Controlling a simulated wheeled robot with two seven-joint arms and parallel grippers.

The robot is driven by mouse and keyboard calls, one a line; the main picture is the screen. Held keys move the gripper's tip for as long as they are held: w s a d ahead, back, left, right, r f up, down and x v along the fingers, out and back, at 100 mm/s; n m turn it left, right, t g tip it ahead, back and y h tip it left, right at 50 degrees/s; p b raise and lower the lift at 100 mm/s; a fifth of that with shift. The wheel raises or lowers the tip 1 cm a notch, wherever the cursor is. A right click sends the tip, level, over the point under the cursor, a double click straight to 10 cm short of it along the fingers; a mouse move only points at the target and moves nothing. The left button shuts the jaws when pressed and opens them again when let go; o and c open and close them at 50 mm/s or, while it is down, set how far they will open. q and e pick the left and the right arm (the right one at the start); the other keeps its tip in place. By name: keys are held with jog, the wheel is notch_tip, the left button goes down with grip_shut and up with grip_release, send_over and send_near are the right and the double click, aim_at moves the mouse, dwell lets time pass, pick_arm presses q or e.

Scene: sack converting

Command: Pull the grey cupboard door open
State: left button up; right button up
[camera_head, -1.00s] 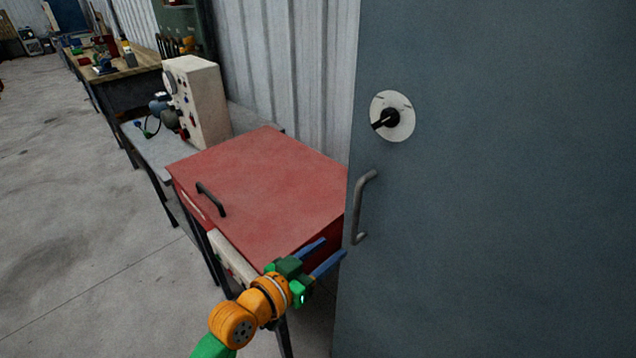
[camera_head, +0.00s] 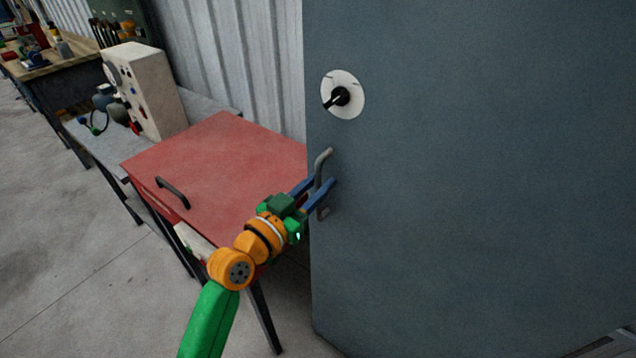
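The grey cupboard door (camera_head: 470,190) fills the right side of the head view and looks closed. Its vertical bar handle (camera_head: 323,165) is near the door's left edge. A round white plate with a black knob (camera_head: 342,95) sits above the handle. My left gripper (camera_head: 322,188) is at the handle, with its blue fingers apart, one on each side of the bar's lower half. Whether the fingers touch the bar cannot be told. My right gripper is not in view.
A red box with a dark handle (camera_head: 225,165) stands left of the door, close behind my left gripper. A beige control box (camera_head: 145,90) stands on a grey bench further back. The concrete floor (camera_head: 80,270) at the left is clear.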

pick_arm(q)
grip_shut()
dwell(1.2)
